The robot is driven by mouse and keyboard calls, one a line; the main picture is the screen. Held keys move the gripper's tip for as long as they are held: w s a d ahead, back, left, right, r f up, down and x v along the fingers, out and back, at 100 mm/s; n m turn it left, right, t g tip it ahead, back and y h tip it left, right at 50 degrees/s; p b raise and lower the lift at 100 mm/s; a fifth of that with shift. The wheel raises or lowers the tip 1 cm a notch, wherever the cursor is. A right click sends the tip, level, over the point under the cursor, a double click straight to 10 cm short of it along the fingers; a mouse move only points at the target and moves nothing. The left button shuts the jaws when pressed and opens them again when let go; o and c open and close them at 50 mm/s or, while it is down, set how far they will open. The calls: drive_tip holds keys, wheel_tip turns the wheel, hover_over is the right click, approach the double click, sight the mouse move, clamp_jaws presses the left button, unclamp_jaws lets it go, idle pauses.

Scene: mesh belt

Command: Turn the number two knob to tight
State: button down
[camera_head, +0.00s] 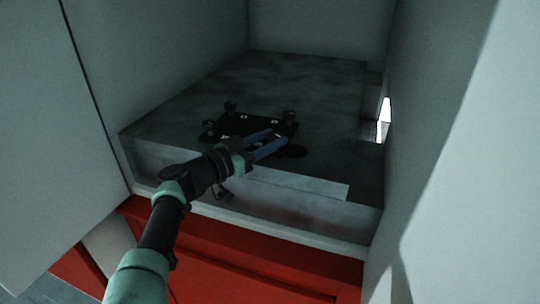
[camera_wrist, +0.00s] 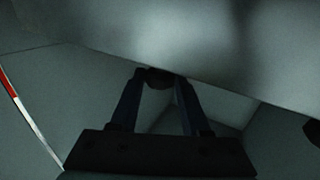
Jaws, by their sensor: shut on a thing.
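A black plate (camera_head: 238,124) lies on the grey block, with small white marks too small to read. Dark round knobs stand at its corners: a back left knob (camera_head: 231,106), a front left knob (camera_head: 209,127) and a back right knob (camera_head: 289,116). My gripper (camera_head: 279,138) reaches in from the front, with its blue fingers at the plate's right front corner. In the wrist view, my gripper (camera_wrist: 161,76) is shut on a dark knob (camera_wrist: 158,80) between its fingertips. I cannot read which number this knob bears; its pointer and the tight mark are not visible.
The grey block (camera_head: 310,85) sits in a recess between a left wall (camera_head: 160,70) and a right wall (camera_head: 445,110). A dark round spot (camera_head: 294,151) lies right of my fingers. A red panel (camera_head: 240,260) is below the front edge.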

drive_tip(key=shift+r+m+g+h+b, duration=0.15)
drive_tip(key=shift+m+g+h+b, duration=0.2)
drive_tip(key=shift+b, duration=0.4)
drive_tip(key=shift+c, duration=1.9)
unclamp_jaws()
drive_tip(key=shift+w, duration=0.1)
drive_tip(key=shift+s+a+p, duration=0.4)
drive_tip(key=shift+a, duration=0.1)
drive_tip(key=v, duration=1.1)
drive_tip(key=shift+s+a+p, duration=0.25)
drive_tip(key=shift+s+p, duration=0.05)
drive_tip(key=shift+p, duration=0.1)
